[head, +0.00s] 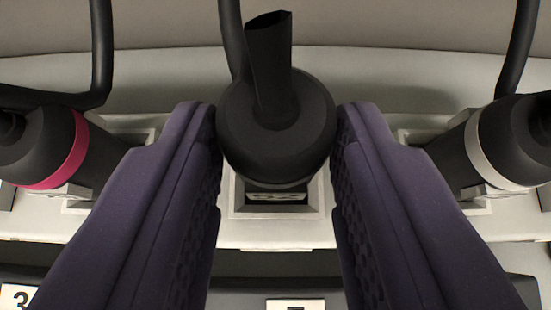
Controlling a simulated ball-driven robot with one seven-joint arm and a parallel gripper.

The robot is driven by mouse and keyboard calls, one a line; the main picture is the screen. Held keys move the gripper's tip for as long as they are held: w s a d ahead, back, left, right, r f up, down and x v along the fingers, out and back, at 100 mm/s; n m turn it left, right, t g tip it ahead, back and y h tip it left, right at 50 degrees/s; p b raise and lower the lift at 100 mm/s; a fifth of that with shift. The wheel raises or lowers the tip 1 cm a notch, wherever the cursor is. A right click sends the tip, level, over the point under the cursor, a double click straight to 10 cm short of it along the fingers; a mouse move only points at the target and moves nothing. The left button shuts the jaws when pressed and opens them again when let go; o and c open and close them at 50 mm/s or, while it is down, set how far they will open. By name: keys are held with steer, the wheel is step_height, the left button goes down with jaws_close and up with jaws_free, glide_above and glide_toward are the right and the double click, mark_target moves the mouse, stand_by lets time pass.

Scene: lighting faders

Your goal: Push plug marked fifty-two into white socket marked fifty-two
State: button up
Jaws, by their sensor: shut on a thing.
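A black round plug (278,130) with a short cable sleeve on top is held between the two purple fingers of my gripper (278,150). The gripper is shut on it, with one finger on each side. Directly below the plug in the picture is a pale square socket frame (278,213) with a dark opening. A small light tag with dark marks (278,196) shows at the plug's lower edge, too small to read. The plug's lower end is hidden, so I cannot tell how deep it sits in the socket.
A black plug with a pink ring (68,150) sits at a socket on the left. One with a white ring (481,150) sits at the right. Black cables (101,50) rise behind. Cut-off number labels (18,297) lie along the front edge.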

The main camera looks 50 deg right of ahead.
steer(key=shift+f+b, duration=0.65)
steer(key=shift+f, duration=0.1)
stand_by(1.2)
steer(key=o, duration=1.2)
steer(key=shift+o, duration=0.2)
steer(key=w+a+r+n+t+y+p, duration=0.1)
steer(key=a+r+n+t+y, duration=0.2)
steer(key=a+r, duration=1.25)
steer(key=w+a+r+n+t+y+p, duration=0.25)
steer(key=a+r, duration=0.85)
steer(key=r, duration=0.9)
steer(key=s+a+r+n+t+y, duration=0.1)
steer(key=s+a+r+n, duration=0.1)
steer(key=s+a+r, duration=0.6)
steer(key=s+a+r+n+t+y, duration=0.2)
steer(key=s+a+r, duration=0.7)
steer(key=r, duration=0.6)
steer(key=shift+s+r+n+b, duration=0.15)
steer(key=shift+s+n+b, duration=0.05)
steer(key=shift+n+b, duration=0.25)
